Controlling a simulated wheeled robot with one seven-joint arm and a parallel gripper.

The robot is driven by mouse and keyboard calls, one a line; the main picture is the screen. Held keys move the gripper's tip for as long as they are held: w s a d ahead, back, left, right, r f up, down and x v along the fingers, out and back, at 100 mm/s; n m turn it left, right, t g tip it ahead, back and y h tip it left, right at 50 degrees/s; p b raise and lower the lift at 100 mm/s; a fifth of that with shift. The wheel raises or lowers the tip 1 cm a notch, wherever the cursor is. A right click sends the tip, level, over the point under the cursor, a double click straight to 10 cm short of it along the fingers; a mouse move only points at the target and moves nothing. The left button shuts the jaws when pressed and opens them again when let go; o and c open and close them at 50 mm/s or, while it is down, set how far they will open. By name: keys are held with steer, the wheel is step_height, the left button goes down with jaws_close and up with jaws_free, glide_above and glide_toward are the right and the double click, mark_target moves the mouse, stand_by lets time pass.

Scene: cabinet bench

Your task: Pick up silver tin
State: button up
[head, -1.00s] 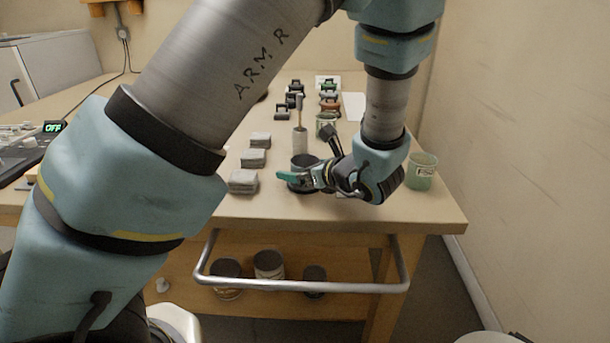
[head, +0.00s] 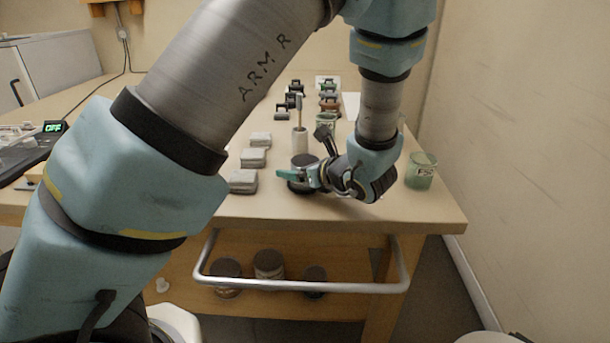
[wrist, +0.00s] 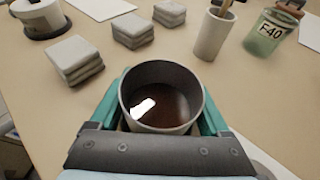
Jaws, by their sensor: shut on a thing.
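The silver tin (wrist: 161,72) is an open round can with a dark reddish-brown inside and a bright reflection in it. It fills the space between the two teal fingers of my gripper (wrist: 161,100) in the wrist view. In the head view the tin (head: 303,160) is by the front part of the bench, and my gripper (head: 300,178) reaches it from the right, shut on it. The tin looks upright. Its lower part is partly hidden by the fingers, and I cannot tell whether its base touches the bench.
Stacks of grey pads (head: 243,181) stand left of the tin. A white cup with a handle sticking out (head: 300,138) is behind it. A green glass beaker (head: 421,172) stands to the right. A metal rail (head: 300,287) runs along the bench front, with several cans on the shelf below.

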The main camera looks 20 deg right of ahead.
steer(key=c, duration=0.3)
steer(key=shift+r, duration=0.2)
